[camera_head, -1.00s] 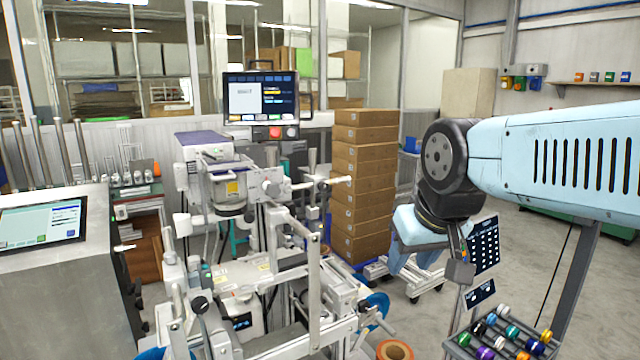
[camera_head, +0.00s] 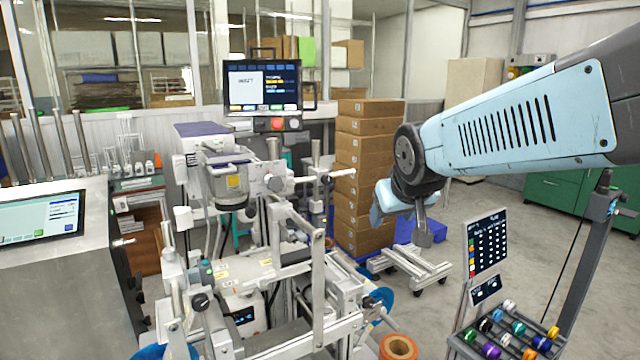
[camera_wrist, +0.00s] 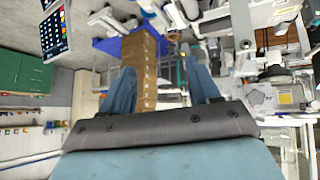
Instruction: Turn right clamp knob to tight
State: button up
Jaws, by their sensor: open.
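The machine (camera_head: 245,270) stands at the centre left of the head view, with a metal frame and several black knobs. One black knob (camera_head: 200,302) is at its front left, and another dark knob (camera_head: 368,301) is on its right side. A further dark knob (camera_head: 327,180) ends a rod higher up. I cannot tell for certain which is the right clamp knob or how tight it is. My gripper (camera_head: 380,212) hangs to the right of the machine, apart from it. In the wrist view my gripper (camera_wrist: 160,78) shows two light blue fingers spread wide with nothing between them.
A tall stack of brown boxes (camera_head: 366,160) stands behind the machine, left of my gripper. A screen (camera_head: 262,87) is above the machine. A rack of coloured spools (camera_head: 505,330) and an orange roll (camera_head: 398,347) are at the front right. Open floor lies at the right.

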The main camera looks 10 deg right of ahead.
jog(key=w+d+f+n+t, duration=0.1)
jog(key=w+t, duration=0.1)
jog(key=w, duration=0.6)
jog(key=w+d+f+n+t, duration=0.1)
jog(key=w+d+t, duration=0.1)
jog(key=w, duration=0.6)
jog(key=n+t+y, duration=0.4)
jog(key=t+y, duration=0.1)
jog(key=y, duration=0.2)
send_near(329, 181)
jog(key=x, duration=0.9)
jog(key=shift+w+a, duration=0.1)
jog(key=shift+w, duration=0.1)
